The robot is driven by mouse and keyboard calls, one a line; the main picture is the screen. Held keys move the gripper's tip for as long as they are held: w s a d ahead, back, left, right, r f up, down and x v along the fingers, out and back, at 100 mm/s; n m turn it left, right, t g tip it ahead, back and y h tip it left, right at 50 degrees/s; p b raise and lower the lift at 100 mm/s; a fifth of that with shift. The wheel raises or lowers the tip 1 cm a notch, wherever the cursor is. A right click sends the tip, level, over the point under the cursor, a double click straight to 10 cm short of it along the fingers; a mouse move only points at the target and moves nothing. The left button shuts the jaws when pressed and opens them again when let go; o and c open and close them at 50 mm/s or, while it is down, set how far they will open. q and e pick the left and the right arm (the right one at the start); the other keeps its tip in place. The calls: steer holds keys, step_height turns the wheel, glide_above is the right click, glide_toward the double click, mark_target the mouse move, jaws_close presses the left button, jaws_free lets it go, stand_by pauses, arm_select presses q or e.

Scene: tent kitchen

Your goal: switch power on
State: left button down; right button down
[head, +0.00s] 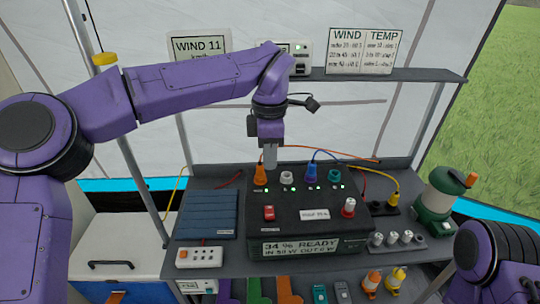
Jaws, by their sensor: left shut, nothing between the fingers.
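A black power box (316,228) stands on the grey bench, with a display reading "34 % READY". On its top are a red switch (269,213) at the left and a red-and-white knob (348,207) at the right. I cannot tell the switch's position. Several small green lights show along its back row. My left gripper (270,164) is shut and empty, pointing down above the back left of the box. It is behind the red switch and apart from it. My right arm shows at the lower right, but its gripper is not in view.
A blue panel (208,214) and white power strip (198,257) lie left. A shelf (430,76) with signs runs behind.

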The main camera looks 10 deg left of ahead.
arm_select(q)
step_height(320, 180, up, 14)
steer(key=w+p, duration=0.1)
steer(key=p, duration=0.5)
steer(key=shift+w+a, duration=0.3)
steer(key=shift+w, duration=0.1)
steer(key=shift+f, duration=0.1)
